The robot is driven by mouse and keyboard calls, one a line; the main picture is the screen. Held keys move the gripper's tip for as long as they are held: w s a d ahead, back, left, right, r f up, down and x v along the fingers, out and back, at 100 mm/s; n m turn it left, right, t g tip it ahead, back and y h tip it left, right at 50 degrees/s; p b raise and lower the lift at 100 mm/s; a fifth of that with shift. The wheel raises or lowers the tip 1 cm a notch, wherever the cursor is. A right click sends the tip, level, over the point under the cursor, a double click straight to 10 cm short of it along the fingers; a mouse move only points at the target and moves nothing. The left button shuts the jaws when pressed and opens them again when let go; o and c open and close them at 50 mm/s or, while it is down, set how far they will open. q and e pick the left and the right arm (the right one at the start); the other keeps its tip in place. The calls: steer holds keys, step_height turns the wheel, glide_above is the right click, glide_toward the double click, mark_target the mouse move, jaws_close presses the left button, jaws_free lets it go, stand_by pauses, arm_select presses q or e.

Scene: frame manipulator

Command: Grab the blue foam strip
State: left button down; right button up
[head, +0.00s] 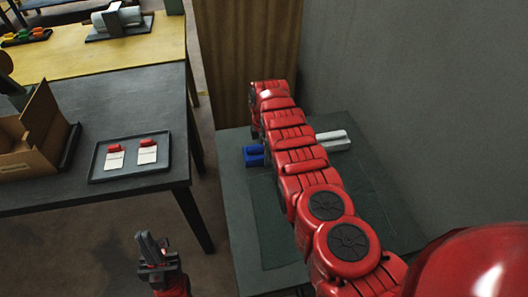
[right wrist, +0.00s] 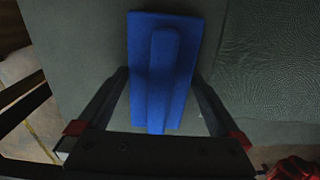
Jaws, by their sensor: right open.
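The blue foam strip (right wrist: 165,62) lies on a dark grey surface in the right wrist view, a flat blue piece with a narrower raised bar along it. My right gripper (right wrist: 160,82) is open, with one finger on each side of the strip's near part and visible gaps to it. In the head view my red right arm hides most of the blue strip (head: 253,155) and the right gripper itself. My left gripper (head: 152,247) is at the lower left of the head view, over the floor and away from the strip; its finger gap is unclear.
A white piece (head: 335,140) lies right of my arm on the same grey table (head: 236,205), which has a dark green mat (head: 268,225). A wall is close on the right. A dark table at left holds a tray (head: 103,174) with two red-and-white items and a cardboard box (head: 40,125).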

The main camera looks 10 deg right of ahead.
steer(key=c, duration=1.1)
steer(key=shift+r, duration=0.1)
